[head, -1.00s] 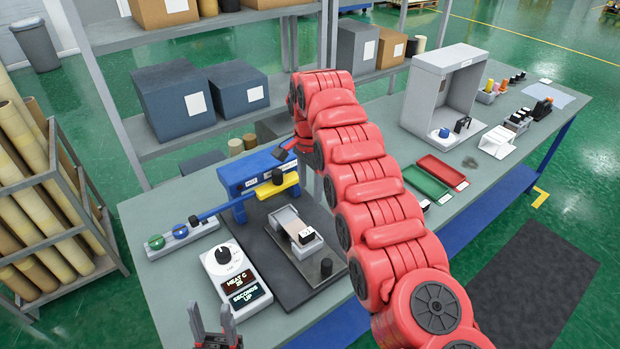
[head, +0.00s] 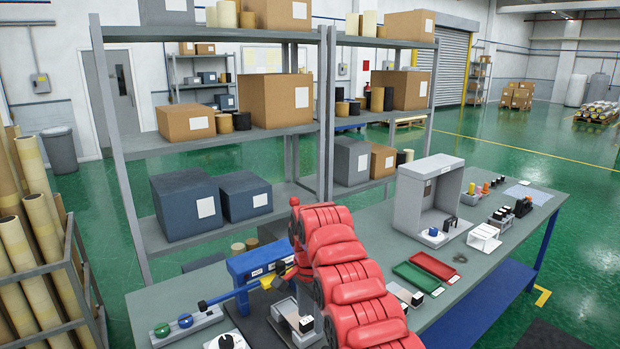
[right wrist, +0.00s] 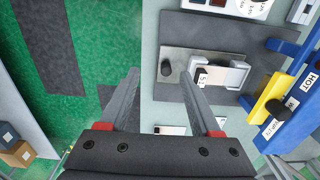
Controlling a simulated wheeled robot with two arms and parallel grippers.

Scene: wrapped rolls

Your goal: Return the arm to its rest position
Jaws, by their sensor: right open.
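My right arm (head: 350,290) is red and segmented, and reaches over the bench from the lower right in the head view. Its gripper end is mostly hidden there behind the arm links. In the right wrist view my right gripper (right wrist: 156,78) is open, with nothing between its two grey fingers. My left gripper does not show in the head view.
A blue sealer (head: 247,265) with a yellow part (right wrist: 265,97) stands close to the right arm. A controller (head: 228,341) is at the bottom edge. Green (head: 412,278) and red (head: 435,264) trays and a grey booth (head: 408,203) stand right. Shelves (head: 280,133) rise behind.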

